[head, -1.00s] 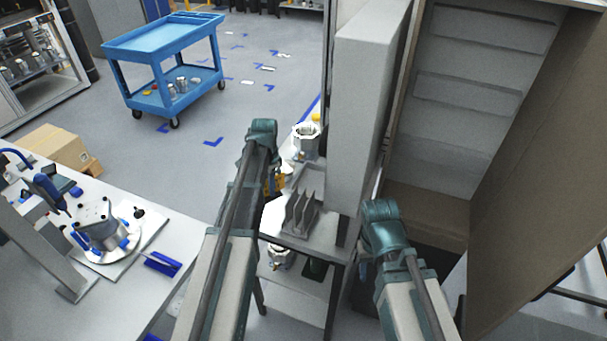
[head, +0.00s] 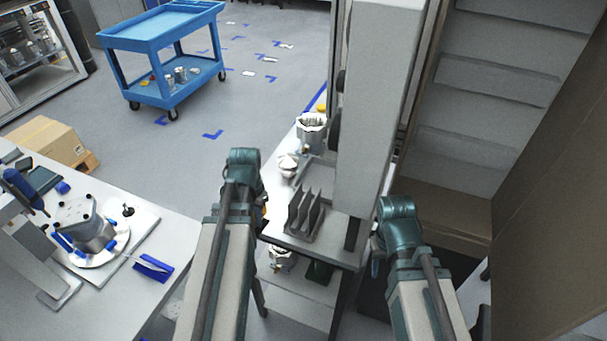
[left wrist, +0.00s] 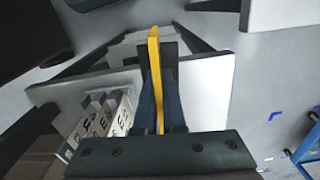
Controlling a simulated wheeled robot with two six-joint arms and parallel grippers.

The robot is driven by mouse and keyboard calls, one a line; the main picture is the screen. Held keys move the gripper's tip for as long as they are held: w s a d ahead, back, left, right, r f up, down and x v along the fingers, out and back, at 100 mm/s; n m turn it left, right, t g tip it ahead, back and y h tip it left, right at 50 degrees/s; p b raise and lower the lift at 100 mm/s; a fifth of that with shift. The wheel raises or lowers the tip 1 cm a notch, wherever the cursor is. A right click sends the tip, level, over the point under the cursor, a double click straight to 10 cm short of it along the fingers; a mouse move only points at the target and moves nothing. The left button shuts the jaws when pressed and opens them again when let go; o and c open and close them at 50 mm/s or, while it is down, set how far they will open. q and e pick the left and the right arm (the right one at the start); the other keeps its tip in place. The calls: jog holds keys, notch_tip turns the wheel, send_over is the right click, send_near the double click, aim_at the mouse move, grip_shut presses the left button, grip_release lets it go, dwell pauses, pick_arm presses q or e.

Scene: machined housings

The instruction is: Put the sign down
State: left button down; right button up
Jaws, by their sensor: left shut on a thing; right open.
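The sign (left wrist: 155,80) shows in the left wrist view as a thin yellow strip, seen nearly edge-on. My left gripper (left wrist: 158,88) is shut on it, with dark blue fingers on either side. It is held over a pale work surface (left wrist: 207,90). In the head view my left arm hides most of the sign; only a small yellow patch (head: 264,209) shows beside the arm, near the left edge of the narrow bench (head: 337,251). My right gripper (head: 376,264) is open, mostly hidden under its arm, right of the bench.
A grey rack with upright fins (head: 305,213) stands on the narrow bench. Behind it are a machined housing (head: 311,131) and a smaller metal part (head: 288,166). A tall grey column (head: 378,120) rises at the bench's right. A workbench (head: 180,235) stands at left.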

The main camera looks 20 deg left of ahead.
pick_arm(q)
jog(key=s, duration=0.2)
jog(key=shift+s+n, duration=0.3)
jog(key=shift+n, duration=0.1)
jog(key=w+a, duration=0.2)
jog(key=w, duration=0.2)
jog(key=w+a+f+b, duration=0.1)
jog(key=w+a, duration=0.1)
jog(key=w, duration=0.3)
jog(key=w+a, duration=0.2)
jog(key=w, duration=0.3)
jog(key=shift+f, duration=0.25)
jog(key=f+b, duration=0.1)
jog(key=b, duration=0.1)
jog(key=w+f+b, duration=0.1)
jog(key=f+b, duration=0.1)
jog(key=shift+a+f, duration=0.1)
jog(key=shift+f, duration=0.2)
jog(key=shift+f, duration=0.1)
jog(key=shift+f, duration=0.15)
jog(key=c, duration=1)
grip_release()
jog(key=shift+r, duration=0.25)
notch_tip(320, 180, up, 12)
jog(key=p, duration=1.2)
